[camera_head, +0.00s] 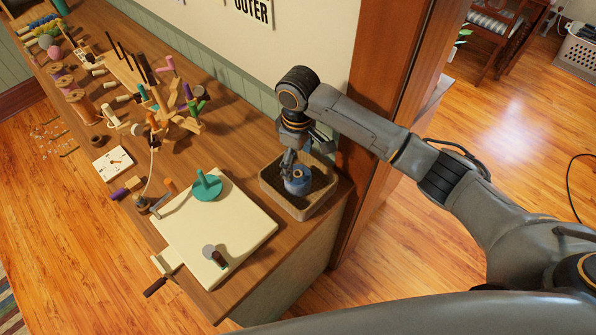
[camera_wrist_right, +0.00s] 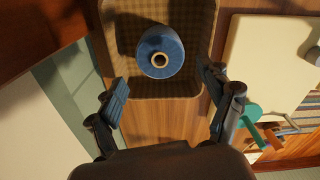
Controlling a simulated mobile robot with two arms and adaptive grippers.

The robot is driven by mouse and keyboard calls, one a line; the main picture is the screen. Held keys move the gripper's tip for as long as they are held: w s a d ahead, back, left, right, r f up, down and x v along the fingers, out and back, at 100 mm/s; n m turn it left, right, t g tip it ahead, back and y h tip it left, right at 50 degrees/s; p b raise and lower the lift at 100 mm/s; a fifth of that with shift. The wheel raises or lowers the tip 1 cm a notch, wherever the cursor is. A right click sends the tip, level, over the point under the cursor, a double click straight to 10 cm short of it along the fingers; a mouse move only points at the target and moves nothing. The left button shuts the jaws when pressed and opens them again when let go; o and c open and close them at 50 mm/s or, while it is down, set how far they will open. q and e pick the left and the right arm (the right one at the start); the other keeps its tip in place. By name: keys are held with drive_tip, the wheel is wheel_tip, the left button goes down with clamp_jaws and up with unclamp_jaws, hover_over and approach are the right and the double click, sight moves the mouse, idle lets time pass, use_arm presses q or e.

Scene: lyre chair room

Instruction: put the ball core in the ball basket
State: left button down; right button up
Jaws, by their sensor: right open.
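The ball core, which I take to be the blue spool-like piece with a pale-rimmed hole (camera_head: 298,181), sits inside the woven ball basket (camera_head: 279,203) at the near right end of the bench. In the right wrist view the ball core (camera_wrist_right: 160,52) lies inside the basket (camera_wrist_right: 190,88), with its hole facing the camera. My right gripper (camera_head: 292,163) is over the basket, just above and beside the core. Its fingers stand wide apart (camera_wrist_right: 163,76) with nothing held between them. Whether a finger touches the core is unclear. My left gripper is out of view.
A cream board (camera_head: 205,235) with a teal knob (camera_head: 207,186) and a grey knob (camera_head: 215,255) lies left of the basket. Wooden racks and colourful tools (camera_head: 150,95) crowd the bench's far end. A wooden post (camera_head: 385,90) stands right of the basket.

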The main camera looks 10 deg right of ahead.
drive_tip(key=shift+r, duration=2.4)
